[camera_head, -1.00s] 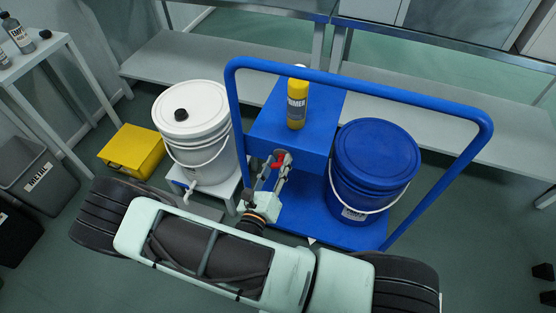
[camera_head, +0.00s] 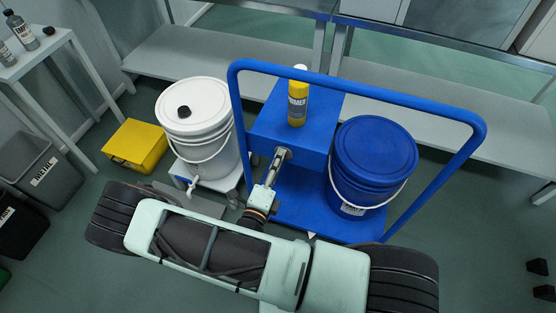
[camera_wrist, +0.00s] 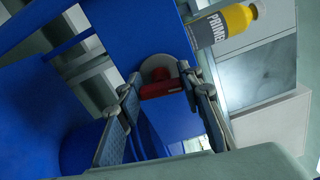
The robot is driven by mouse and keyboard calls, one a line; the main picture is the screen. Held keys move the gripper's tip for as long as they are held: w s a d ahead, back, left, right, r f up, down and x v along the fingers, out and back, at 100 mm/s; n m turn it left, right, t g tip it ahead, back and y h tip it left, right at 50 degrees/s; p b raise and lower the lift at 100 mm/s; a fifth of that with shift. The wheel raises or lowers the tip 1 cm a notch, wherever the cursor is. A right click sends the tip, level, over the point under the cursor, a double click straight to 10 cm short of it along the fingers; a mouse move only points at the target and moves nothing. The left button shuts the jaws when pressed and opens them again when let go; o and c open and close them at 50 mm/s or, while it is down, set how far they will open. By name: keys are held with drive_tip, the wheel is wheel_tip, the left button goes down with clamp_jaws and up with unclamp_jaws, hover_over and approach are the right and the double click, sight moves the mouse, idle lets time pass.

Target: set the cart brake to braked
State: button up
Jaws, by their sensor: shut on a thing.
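The blue cart (camera_head: 290,215) stands in front of me, with a tall blue push-bar frame and a blue box (camera_head: 262,130) on it. In the wrist view, the red brake handle (camera_wrist: 160,89) sits on a round grey disc (camera_wrist: 158,70) on the face of the blue box. My gripper (camera_head: 281,157) reaches the front of the box. In the wrist view my gripper (camera_wrist: 162,90) is shut on the red handle, with a finger on either side. In the head view the handle is hidden behind my fingers.
A yellow primer bottle (camera_head: 298,98) stands on top of the box. A blue lidded bucket (camera_head: 374,160) sits on the cart at right. A white bucket (camera_head: 198,120) with a tap stands at left, and a yellow case (camera_head: 136,147) lies on the floor. A bench runs behind.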

drive_tip(key=shift+n, duration=0.8)
drive_tip(key=shift+o, duration=0.2)
drive_tip(key=shift+f, duration=0.1)
drive_tip(key=o, duration=1.2)
drive_tip(key=shift+c, duration=0.2)
drive_tip(key=v, duration=1.2)
